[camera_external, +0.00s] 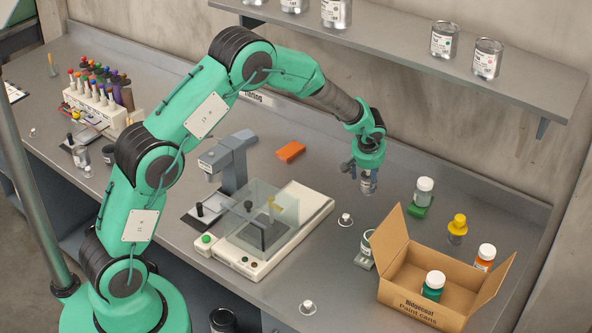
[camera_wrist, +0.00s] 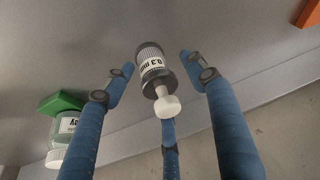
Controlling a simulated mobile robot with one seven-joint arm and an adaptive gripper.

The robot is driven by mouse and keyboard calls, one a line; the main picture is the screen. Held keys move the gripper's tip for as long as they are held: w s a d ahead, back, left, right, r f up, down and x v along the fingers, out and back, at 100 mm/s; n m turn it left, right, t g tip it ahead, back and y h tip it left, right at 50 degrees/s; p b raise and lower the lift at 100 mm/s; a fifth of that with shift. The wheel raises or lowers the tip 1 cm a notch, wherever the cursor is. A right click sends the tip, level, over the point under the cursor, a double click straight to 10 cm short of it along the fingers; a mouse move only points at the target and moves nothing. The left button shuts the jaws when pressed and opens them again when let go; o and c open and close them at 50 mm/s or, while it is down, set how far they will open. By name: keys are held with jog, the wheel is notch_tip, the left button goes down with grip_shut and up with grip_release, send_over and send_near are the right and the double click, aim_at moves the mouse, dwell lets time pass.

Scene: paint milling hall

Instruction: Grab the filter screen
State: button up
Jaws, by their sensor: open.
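The filter screen appears to be the small grey cylinder (camera_wrist: 153,62) with a white label reading "0.3 m…" and a white knob (camera_wrist: 167,105) in the wrist view. It stands on the grey bench and also shows below my gripper in the external view (camera_external: 368,185). My gripper (camera_wrist: 158,70) has blue fingers spread on both sides of it, with a third finger below it in the picture. Gaps show between the side fingers and the cylinder. In the external view the fingers (camera_external: 360,170) partly hide its top.
A jar (camera_external: 424,188) on a green block stands to the right. A cardboard box (camera_external: 410,280) is at front right, a yellow-topped bottle (camera_external: 457,228) behind it. A shelf (camera_external: 400,40) with cans overhangs the back.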

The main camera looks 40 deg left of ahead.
jog(key=c, duration=1.3)
jog(key=shift+r, duration=0.1)
jog(key=shift+r+p, duration=0.9)
jog(key=shift+r, duration=4.05)
